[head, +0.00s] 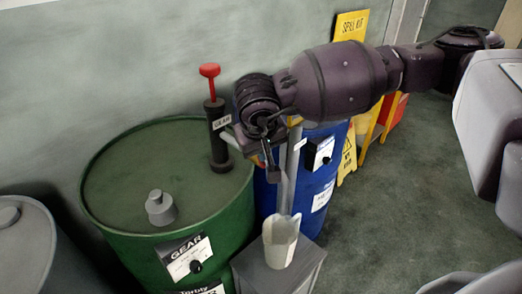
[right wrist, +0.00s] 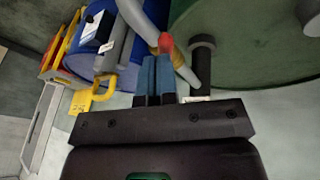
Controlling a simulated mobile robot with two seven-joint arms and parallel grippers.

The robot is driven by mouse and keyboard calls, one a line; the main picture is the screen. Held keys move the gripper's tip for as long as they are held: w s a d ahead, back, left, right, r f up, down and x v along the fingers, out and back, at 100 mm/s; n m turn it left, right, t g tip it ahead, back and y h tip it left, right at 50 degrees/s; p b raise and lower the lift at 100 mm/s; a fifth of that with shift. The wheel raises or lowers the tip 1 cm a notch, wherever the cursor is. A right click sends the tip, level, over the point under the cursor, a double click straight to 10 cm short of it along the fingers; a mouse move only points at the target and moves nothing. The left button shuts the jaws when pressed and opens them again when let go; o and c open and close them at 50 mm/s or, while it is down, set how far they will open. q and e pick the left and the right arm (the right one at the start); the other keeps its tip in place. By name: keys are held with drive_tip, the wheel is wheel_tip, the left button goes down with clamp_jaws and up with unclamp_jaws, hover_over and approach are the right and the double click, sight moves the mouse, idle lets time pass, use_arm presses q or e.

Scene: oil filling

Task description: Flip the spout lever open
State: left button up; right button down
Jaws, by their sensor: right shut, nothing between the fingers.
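The green gear drum (head: 130,180) carries a black pump (head: 218,140) with a red knob on top. In the right wrist view, a grey spout pipe (right wrist: 186,72) with a yellowish band passes beside the black pump body (right wrist: 202,62). A small red piece (right wrist: 166,42), possibly the spout lever, shows just past my fingertips; I cannot tell whether they touch it. My right gripper (right wrist: 155,62) is shut and empty, close to the spout. In the head view my right gripper (head: 264,142) largely hides the spout and lever. My left gripper is out of view.
A grey jug (head: 280,242) stands on a grey stand (head: 270,276) below the spout. A blue drum (head: 318,185) stands right of the green one. A yellow spill kit sign (head: 351,25) is behind.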

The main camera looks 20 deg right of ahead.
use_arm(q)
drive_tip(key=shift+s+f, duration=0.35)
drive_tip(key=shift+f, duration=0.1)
use_arm(e)
drive_tip(key=shift+d+n, duration=0.3)
drive_tip(key=shift+n, duration=0.2)
use_arm(q)
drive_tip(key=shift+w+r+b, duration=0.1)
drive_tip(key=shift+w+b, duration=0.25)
drive_tip(key=shift+b, duration=0.05)
use_arm(e)
drive_tip(key=shift+s+d+n+y, duration=0.1)
drive_tip(key=shift+d+n+y, duration=0.2)
drive_tip(key=shift+n, duration=0.2)
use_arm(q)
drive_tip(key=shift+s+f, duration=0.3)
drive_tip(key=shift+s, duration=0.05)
use_arm(e)
drive_tip(key=shift+d, duration=0.1)
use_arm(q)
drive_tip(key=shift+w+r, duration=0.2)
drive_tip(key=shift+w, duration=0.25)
use_arm(e)
drive_tip(key=shift+d+n+t, duration=0.1)
drive_tip(key=shift+n+t, duration=0.2)
drive_tip(key=shift+n, duration=0.1)
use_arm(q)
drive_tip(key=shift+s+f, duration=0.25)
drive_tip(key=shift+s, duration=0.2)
